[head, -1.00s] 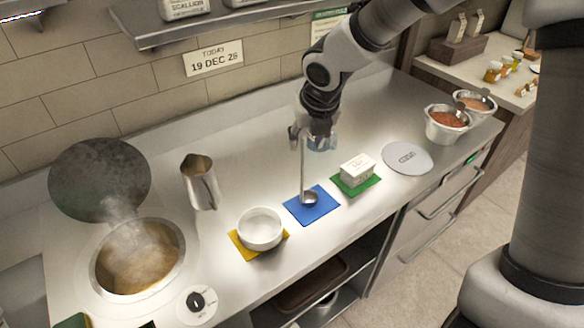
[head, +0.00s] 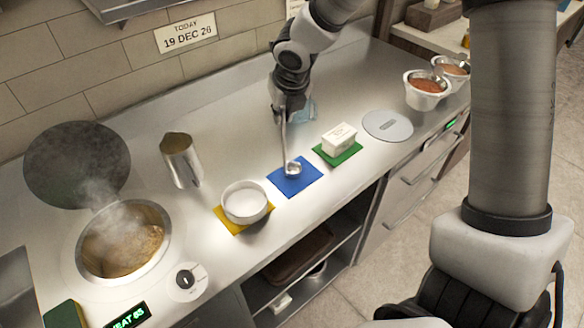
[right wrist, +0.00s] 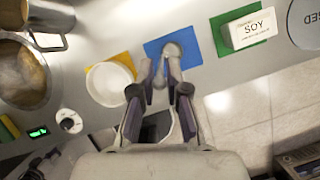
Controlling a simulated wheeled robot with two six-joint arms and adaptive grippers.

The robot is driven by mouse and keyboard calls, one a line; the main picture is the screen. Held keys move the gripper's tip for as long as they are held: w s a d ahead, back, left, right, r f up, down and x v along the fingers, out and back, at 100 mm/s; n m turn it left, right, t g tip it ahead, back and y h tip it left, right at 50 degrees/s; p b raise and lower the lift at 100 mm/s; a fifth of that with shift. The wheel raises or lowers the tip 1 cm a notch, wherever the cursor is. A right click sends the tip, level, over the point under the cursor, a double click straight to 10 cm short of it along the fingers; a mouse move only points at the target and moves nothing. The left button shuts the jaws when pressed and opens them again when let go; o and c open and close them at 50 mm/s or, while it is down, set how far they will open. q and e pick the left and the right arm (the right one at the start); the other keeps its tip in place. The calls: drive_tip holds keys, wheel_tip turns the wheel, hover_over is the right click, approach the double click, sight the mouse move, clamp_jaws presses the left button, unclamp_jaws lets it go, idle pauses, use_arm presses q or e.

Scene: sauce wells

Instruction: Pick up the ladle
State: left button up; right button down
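The metal ladle (head: 292,168) stands with its bowl at the blue mat (head: 307,182) and its thin handle rising almost upright. In the head view my right gripper (head: 287,112) is at the top of the handle, with its fingers close together around it. In the right wrist view the fingers (right wrist: 161,76) converge on the handle, and the ladle bowl (right wrist: 172,49) shows just beyond the tips over the blue mat (right wrist: 194,42). The bowl looks to be on the mat or barely off it. My left gripper is out of view.
A white bowl (head: 246,203) on a yellow mat is left of the ladle. A white soy carton (head: 339,138) on a green mat is right. A metal jug (head: 181,162) and steaming pot (head: 122,240) stand further left. A round grey lid (head: 387,125) lies right.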

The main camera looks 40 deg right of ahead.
drive_tip(key=shift+w+f, duration=0.2)
drive_tip(key=shift+w, duration=0.1)
wheel_tip(320, 180, up, 10)
drive_tip(key=shift+s+r+p, duration=0.1)
drive_tip(key=shift+p, duration=1)
drive_tip(key=shift+d, duration=0.1)
